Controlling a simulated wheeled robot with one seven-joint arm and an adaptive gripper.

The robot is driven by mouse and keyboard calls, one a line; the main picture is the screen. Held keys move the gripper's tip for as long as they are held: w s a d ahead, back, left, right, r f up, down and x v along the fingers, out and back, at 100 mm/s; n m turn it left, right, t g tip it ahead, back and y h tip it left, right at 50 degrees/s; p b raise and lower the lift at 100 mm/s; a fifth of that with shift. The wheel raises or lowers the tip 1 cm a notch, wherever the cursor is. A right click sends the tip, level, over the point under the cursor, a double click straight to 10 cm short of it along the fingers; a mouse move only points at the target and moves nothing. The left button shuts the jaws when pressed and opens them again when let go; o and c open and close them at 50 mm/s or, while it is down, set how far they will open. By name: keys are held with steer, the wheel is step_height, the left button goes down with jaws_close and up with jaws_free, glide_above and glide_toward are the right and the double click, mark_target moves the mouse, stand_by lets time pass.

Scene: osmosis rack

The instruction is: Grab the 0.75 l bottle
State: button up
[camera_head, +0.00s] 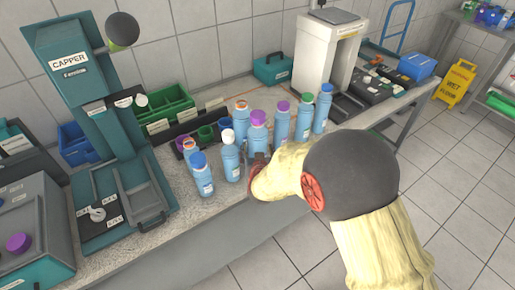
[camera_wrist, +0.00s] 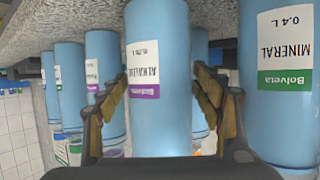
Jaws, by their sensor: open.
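The blue bottle (camera_wrist: 158,120) with a purple-banded label fills the middle of the wrist view, which looks upside down. Its label reads "ALKALINE" and a small volume that looks like 0.75 L. In the head view, a purple-capped blue bottle (camera_head: 257,132) stands upright just beyond my gripper (camera_head: 257,172) and is probably the same one. In the wrist view my gripper (camera_wrist: 158,98) is open, with one finger on each side of the purple-labelled bottle. I cannot tell whether the fingers touch it. My arm hides part of the bench in the head view.
A "MINERAL 0.4 L" bottle (camera_wrist: 283,85) with a green label stands close beside the right finger. Several other blue bottles crowd around, including a white-capped one (camera_head: 230,157) and a blue-capped one (camera_head: 202,176). A capper machine (camera_head: 90,85) stands at left.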

steer(key=c, duration=1.7)
steer(key=shift+r, duration=0.2)
jaws_close()
